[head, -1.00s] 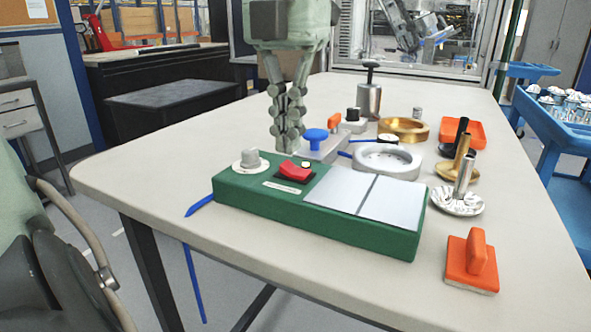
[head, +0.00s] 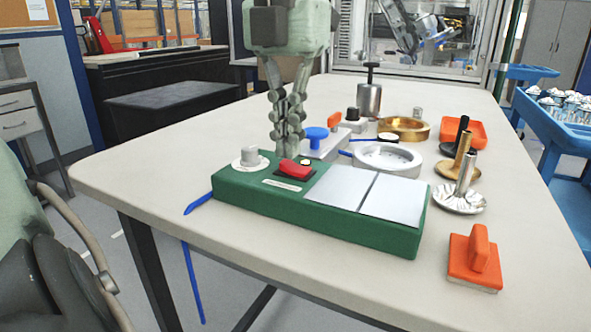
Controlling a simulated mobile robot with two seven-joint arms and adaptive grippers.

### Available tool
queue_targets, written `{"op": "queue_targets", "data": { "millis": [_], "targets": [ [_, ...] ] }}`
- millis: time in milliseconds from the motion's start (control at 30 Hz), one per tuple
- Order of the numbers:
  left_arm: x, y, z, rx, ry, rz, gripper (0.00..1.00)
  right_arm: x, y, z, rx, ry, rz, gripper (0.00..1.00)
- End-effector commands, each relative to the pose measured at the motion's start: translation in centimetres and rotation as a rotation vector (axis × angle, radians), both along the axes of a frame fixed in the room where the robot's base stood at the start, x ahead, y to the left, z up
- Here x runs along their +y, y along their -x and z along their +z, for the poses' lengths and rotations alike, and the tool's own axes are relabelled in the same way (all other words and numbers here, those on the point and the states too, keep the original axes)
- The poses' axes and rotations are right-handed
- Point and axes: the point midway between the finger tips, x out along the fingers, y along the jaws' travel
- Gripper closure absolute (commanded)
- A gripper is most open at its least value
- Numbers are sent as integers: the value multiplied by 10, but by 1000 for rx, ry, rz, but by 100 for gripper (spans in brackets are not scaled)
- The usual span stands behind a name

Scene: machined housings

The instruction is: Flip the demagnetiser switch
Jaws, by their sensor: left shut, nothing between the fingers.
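The demagnetiser is a long green box (head: 330,221) on the table, with two pale metal plates on its top. Its red rocker switch (head: 294,168) sits in a dark frame toward the left of the top, between a grey knob (head: 250,156) and the plates. My left gripper (head: 286,150) comes down from above, shut and empty. Its fingertips are at the box's far edge, just behind the red switch in the picture. I cannot tell whether they touch the switch.
A grey fixture with a blue knob (head: 317,134) stands close behind the box. A metal ring (head: 388,160), dark, brass and silver stems, and an orange-handled block (head: 473,261) lie to the right. A blue cable hangs over the table's left edge. The front left tabletop is clear.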

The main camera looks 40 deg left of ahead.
Motion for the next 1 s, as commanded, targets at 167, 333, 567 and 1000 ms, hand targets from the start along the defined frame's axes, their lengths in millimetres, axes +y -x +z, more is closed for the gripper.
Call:
{"op": "queue_targets", "data": {
  "millis": [167,333,567,1000],
  "targets": [
    [0,0,-4,0,0,0,100,0,0,-3,0,0,0,100],
    [0,0,-6,0,0,0,100,0,0,-5,0,0,0,100],
    [0,0,-10,0,0,0,100,0,0,-8,0,0,0,100],
    [0,0,-7,0,0,0,100,0,0,-5,0,0,0,100]
  ]
}}
